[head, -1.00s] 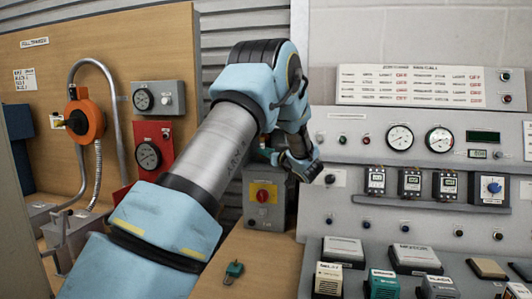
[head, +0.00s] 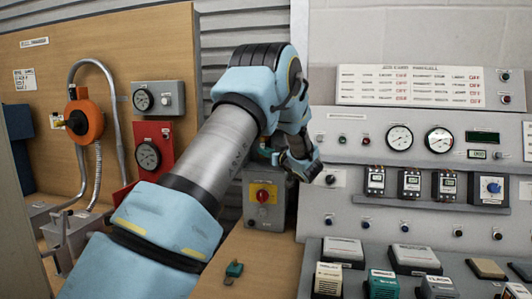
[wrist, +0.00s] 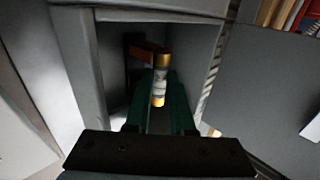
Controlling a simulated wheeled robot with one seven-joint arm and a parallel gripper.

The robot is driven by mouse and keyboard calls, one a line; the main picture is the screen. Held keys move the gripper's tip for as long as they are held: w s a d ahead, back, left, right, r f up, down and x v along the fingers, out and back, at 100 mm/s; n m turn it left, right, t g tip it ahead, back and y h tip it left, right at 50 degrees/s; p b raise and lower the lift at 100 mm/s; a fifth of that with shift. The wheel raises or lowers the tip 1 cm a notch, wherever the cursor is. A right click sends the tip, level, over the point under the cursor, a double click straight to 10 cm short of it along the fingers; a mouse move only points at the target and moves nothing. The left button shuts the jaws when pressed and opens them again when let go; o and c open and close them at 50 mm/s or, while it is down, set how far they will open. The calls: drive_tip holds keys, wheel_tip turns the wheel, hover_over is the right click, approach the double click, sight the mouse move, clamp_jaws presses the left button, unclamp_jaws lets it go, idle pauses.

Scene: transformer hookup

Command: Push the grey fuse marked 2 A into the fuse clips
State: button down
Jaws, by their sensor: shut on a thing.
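The fuse (wrist: 160,88) has a pale body and gold-coloured end caps; its marking is too small to read. In the wrist view my gripper (wrist: 160,104) has its green fingers on both sides of the fuse and is shut on it. The fuse is inside an open grey box (wrist: 85,65). A copper-orange part (wrist: 143,48) shows behind its far end, perhaps a fuse clip; I cannot tell whether they touch. In the head view my arm hides the fuse and the box's opening.
The box walls stand close on both sides of my fingers. A grey box with a red knob (head: 263,194) is below my wrist in the head view. A small green object (head: 234,269) lies on the wooden bench. A control panel (head: 345,170) stands to the right.

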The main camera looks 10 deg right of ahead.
drive_tip(key=shift+s+d+r, duration=0.1)
drive_tip(key=shift+s+d, duration=0.05)
drive_tip(key=shift+d, duration=0.45)
idle(0.9)
drive_tip(key=shift+s+a, duration=0.4)
drive_tip(key=shift+s, duration=0.4)
drive_tip(key=shift+w+a, duration=0.25)
drive_tip(key=shift+a, duration=0.3)
drive_tip(key=shift+d, duration=0.1)
idle(0.6)
drive_tip(key=shift+w+d, duration=0.3)
drive_tip(key=shift+w, duration=0.35)
idle(0.5)
